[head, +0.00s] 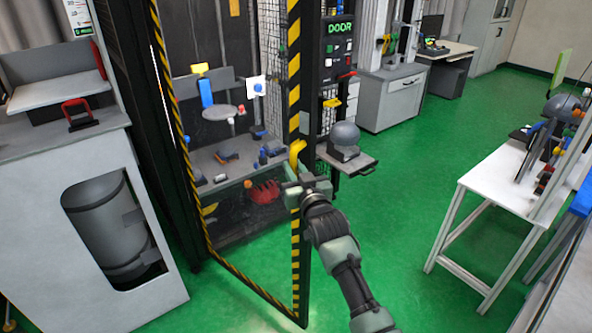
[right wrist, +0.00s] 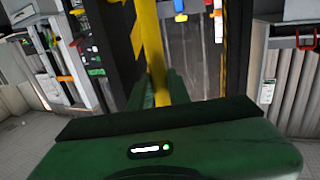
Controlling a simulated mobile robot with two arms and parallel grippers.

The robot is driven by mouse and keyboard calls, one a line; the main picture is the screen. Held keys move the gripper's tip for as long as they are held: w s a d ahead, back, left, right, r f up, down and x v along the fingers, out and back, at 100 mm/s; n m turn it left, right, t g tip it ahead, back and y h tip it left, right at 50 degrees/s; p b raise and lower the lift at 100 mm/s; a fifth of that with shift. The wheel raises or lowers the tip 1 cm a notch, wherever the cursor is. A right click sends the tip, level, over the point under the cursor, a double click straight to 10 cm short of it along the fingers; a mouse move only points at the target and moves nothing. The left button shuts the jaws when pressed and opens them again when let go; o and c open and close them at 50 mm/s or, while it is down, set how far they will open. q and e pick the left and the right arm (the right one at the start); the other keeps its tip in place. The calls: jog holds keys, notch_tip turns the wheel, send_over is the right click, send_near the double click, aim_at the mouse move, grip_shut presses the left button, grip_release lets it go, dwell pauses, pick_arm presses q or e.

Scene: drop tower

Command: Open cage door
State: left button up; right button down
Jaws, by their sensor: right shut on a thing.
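The cage door (head: 302,268) is a clear panel in a dark frame with yellow-black stripes. It looks ajar, its handle-side edge angled out toward me from the cage. The yellow door handle (head: 297,152) is an upright bar on that edge. My right gripper (head: 296,186) is shut on the handle's lower part. In the right wrist view the yellow handle (right wrist: 152,45) runs up from between the fingers of my right gripper (right wrist: 160,88); the fingertips are partly hidden. My left gripper is not in view.
Inside the cage is a grey bench (head: 232,164) with small parts. A shelf with a grey dome (head: 345,140) stands right of the door. A white table (head: 500,190) stands at right, a grey cabinet (head: 90,170) at left. Green floor (head: 400,210) between door and table is clear.

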jog(key=c, duration=1.6)
grip_release()
jog(key=shift+a+r, duration=0.25)
jog(key=shift+r, duration=0.15)
jog(key=shift+o, duration=1.4)
jog(key=shift+a+f, duration=0.1)
jog(key=shift+a, duration=0.05)
jog(key=b+v, duration=0.1)
jog(key=v, duration=0.6)
jog(key=shift+s+f, duration=0.2)
jog(key=shift+s, duration=0.1)
